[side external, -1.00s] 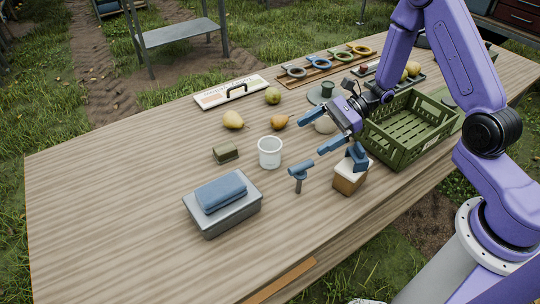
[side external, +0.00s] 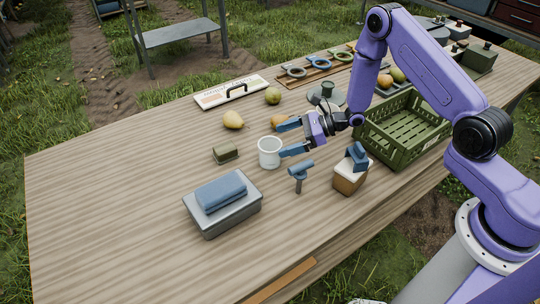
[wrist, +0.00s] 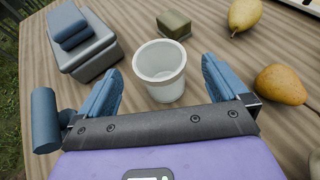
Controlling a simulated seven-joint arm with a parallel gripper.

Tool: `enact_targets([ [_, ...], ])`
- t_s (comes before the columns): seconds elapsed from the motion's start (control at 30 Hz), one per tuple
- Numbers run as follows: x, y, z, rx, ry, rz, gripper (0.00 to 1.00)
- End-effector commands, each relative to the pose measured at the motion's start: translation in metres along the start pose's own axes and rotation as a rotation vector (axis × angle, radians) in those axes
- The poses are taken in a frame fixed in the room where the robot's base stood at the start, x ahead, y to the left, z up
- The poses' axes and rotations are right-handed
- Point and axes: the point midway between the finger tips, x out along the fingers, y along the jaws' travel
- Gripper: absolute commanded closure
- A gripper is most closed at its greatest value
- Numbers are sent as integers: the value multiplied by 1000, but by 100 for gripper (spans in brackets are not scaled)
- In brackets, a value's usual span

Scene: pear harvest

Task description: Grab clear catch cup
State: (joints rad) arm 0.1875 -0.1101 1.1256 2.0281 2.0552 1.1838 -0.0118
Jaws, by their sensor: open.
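The clear catch cup (side external: 270,153) stands upright on the wooden table and looks whitish and empty. In the wrist view the cup (wrist: 160,74) is just ahead of my gripper (wrist: 160,85), roughly centred between the two blue fingers. My gripper (side external: 283,139) is open, low over the table, to the right of the cup in the side view. The fingers point at the cup and are not closed on it. The near finger's tip looks close to the cup wall; I cannot tell whether it touches.
A small green-brown block (side external: 226,154) and a grey box with blue cloth (side external: 222,211) lie left. Pears (side external: 233,120) and a green crate (side external: 397,138) are farther back.

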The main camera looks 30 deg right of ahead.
Motion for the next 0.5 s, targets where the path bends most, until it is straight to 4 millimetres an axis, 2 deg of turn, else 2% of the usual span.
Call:
enact_targets([
  [0.1, 15, 0, 0, -1, 0, 2, 0],
  [0.37, 32, 1, -1, -2, 0, 3, 0],
  [0.5, 53, 2, -3, -1, 1, 3, 0],
])
